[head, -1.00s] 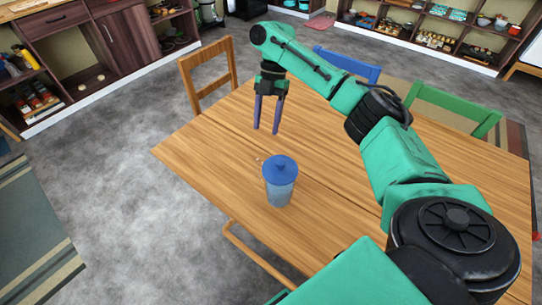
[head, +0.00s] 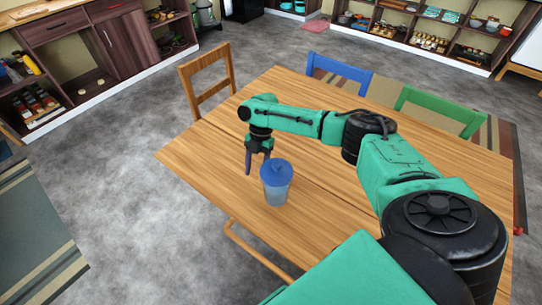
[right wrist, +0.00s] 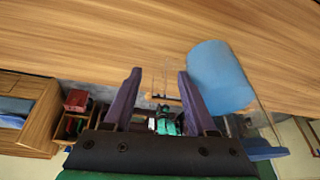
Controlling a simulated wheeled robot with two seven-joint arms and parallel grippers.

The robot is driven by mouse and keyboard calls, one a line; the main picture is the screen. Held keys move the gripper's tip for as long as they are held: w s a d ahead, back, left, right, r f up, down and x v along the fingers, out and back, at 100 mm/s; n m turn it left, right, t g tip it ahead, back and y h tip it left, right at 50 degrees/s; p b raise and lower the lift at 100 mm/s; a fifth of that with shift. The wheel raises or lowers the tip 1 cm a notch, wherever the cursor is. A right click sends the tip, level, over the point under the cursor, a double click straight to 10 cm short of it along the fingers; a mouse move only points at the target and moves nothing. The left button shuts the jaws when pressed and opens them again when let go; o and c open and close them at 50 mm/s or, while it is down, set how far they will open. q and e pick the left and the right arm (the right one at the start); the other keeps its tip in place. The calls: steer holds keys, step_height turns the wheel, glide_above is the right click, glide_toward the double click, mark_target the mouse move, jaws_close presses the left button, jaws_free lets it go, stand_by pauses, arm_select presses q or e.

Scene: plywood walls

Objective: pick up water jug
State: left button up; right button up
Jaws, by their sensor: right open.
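The water jug (head: 277,184) stands upright on the wooden table (head: 335,225). It has a blue lid and a see-through body with blue in its lower part. My right gripper (head: 255,163) is open, low over the table just left of the jug; the jug partly hides one finger. In the right wrist view the jug (right wrist: 220,78) appears inverted, to the right of the two purple fingers (right wrist: 159,82). Faint clear outlines, perhaps the jug's handle, show between the fingertips; I cannot tell whether they touch. My left gripper is out of view.
A wooden chair (head: 207,78) stands at the table's far left. A blue chair (head: 338,72) and a green chair (head: 440,109) stand along the far side. Shelves line the walls. The tabletop around the jug looks clear.

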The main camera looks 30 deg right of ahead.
jaws_close()
stand_by(1.3)
